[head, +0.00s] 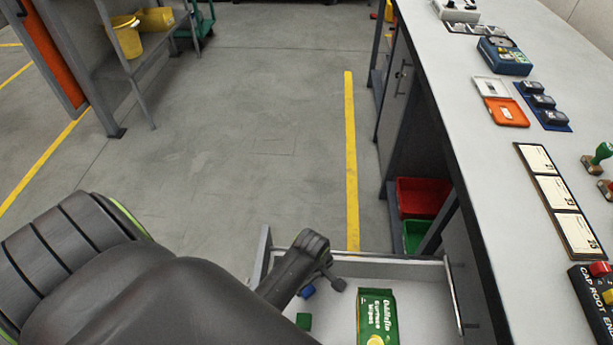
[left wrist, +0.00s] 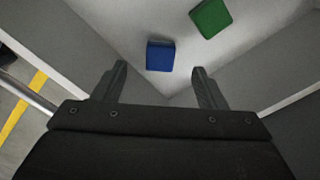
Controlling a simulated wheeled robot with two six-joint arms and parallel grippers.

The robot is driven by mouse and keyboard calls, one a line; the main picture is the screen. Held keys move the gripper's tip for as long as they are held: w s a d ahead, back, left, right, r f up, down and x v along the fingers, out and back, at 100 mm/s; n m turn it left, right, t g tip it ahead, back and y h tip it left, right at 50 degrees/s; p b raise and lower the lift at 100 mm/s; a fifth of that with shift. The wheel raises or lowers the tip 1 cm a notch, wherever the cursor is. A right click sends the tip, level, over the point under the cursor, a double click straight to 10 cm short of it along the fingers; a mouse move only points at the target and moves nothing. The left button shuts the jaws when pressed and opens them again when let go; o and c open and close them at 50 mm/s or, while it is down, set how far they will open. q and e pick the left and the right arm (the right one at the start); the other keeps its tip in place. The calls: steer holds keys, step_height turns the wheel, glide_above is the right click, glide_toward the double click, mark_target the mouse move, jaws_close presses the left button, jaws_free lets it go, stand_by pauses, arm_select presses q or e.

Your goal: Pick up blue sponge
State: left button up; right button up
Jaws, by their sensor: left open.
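The blue sponge (left wrist: 160,56) lies on the floor of an open drawer, near its corner, in the left wrist view. In the head view the blue sponge (head: 307,291) is partly hidden by my left gripper (head: 334,284). My left gripper also shows in the left wrist view (left wrist: 159,82), with its two fingers apart and nothing between them. It is over the drawer, and the sponge appears just beyond the fingertips, between their lines. My right gripper is not in view.
The drawer (head: 405,270) has raised walls around the sponge. A green block (left wrist: 211,18) lies near the sponge, and a green pack of wipes (head: 376,316) lies to its right. The workbench (head: 480,130) stands at the right. Open floor lies beyond the drawer.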

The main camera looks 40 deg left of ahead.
arm_select(q)
step_height(320, 180, down, 3)
steer(key=shift+r, duration=0.1)
step_height(320, 180, down, 4)
steer(key=shift+s+f+b, duration=0.1)
steer(key=shift+f+b, duration=0.1)
steer(key=shift+b, duration=0.85)
steer(key=shift+f, duration=0.35)
steer(key=c, duration=1)
steer(key=shift+r, duration=0.2)
steer(key=shift+c, duration=0.2)
step_height(320, 180, up, 11)
steer(key=p, duration=0.5)
step_height(320, 180, up, 13)
steer(key=p, duration=1.2)
glide_above(309, 292)
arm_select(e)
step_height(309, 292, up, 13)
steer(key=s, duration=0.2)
arm_select(q)
step_height(309, 292, down, 6)
steer(key=b, duration=0.5)
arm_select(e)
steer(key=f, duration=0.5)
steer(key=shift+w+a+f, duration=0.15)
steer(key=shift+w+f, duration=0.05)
